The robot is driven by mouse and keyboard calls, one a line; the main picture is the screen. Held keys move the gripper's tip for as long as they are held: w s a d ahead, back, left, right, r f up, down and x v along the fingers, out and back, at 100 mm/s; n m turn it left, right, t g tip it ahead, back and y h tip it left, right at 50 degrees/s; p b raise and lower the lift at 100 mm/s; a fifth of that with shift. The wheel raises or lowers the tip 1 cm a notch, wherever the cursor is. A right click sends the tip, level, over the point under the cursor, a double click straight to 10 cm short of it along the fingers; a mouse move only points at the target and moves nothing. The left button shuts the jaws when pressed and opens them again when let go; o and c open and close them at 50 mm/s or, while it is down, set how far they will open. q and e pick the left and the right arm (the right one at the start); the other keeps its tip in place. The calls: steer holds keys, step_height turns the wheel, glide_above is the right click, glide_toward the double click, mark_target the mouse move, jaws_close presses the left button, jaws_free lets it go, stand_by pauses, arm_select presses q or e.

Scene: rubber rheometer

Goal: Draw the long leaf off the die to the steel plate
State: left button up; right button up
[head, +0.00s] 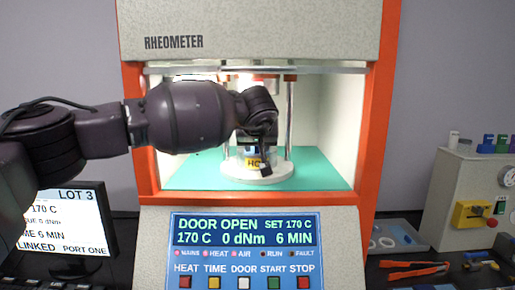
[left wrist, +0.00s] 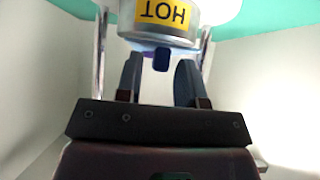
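The die (head: 271,172) is a round metal block with a yellow HOT label, on a white round base inside the open rheometer chamber. In the left wrist view the die (left wrist: 127,25) appears upside down. A dark blue tab (left wrist: 161,60), seemingly part of the leaf, sticks out from the die's edge; the rest of the leaf is mostly hidden. My left gripper (left wrist: 158,80) is open, with one finger on each side of the tab and gaps between. In the head view my left gripper (head: 262,146) is in front of the die, partly hiding it. My right gripper is not in view.
The orange chamber frame (head: 372,130) and two upright rods (head: 290,115) stand close around my left arm. A pale flat plate (head: 398,237), possibly the steel plate, lies on the bench at right. Red-handled pliers (head: 415,270) and a grey cabinet (head: 462,195) are nearby.

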arm_select(q)
jaws_close()
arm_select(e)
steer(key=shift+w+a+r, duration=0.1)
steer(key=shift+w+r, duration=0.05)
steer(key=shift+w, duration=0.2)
arm_select(q)
steer(key=shift+r, duration=0.1)
steer(key=shift+r+p, duration=0.35)
steer(key=shift+r, duration=0.1)
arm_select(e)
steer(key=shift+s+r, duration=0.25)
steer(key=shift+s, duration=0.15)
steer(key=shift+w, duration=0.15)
arm_select(q)
steer(key=shift+r+p, duration=0.4)
steer(key=shift+r, duration=0.15)
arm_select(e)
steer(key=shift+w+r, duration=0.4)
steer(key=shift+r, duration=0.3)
